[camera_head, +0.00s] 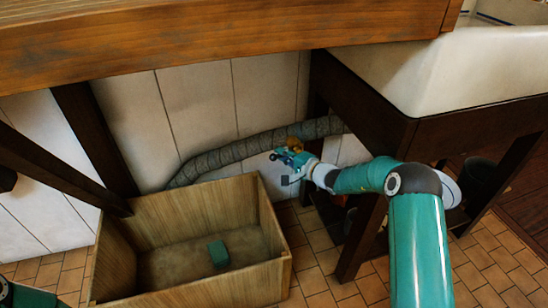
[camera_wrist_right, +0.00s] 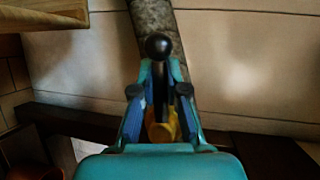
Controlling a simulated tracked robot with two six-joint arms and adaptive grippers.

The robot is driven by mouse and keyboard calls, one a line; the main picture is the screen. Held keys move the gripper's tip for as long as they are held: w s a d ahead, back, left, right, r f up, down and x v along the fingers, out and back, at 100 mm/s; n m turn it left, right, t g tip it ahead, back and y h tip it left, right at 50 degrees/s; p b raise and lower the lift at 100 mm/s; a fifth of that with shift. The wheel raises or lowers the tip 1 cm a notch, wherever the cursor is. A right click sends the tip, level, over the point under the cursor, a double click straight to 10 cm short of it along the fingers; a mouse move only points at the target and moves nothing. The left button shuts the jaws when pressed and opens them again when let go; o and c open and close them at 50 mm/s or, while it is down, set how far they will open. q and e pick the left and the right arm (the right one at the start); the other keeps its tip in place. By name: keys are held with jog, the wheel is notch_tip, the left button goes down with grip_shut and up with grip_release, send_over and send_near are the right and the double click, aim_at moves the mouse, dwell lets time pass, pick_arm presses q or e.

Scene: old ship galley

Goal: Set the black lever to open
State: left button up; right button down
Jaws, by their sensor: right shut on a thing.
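The black lever (camera_wrist_right: 160,78) with a round ball knob shows in the right wrist view, rising from a brass-yellow valve body (camera_wrist_right: 162,132). The valve (camera_head: 295,143) sits on a grey wrapped pipe (camera_head: 232,152) along the wall in the head view. My right gripper (camera_head: 284,158) is at the valve. In the wrist view its two blue-padded fingers (camera_wrist_right: 159,98) stand on either side of the lever, shut on it below the knob. The lever looks roughly in line with the pipe there, but I cannot tell its setting. My left gripper is out of view.
An open wooden crate (camera_head: 278,277) with a small green block (camera_head: 218,253) inside stands on the tiled floor below the pipe. A wooden counter (camera_head: 200,35) overhangs above. A white sink (camera_head: 470,65) on a dark wooden frame (camera_head: 415,130) is at the right, close to my right arm.

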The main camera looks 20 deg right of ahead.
jog(key=shift+d+f, duration=0.1)
jog(key=shift+f, duration=0.05)
jog(key=c, duration=1.2)
grip_release()
jog(key=v, duration=0.7)
jog(key=shift+s, duration=0.3)
jog(key=shift+s, duration=0.1)
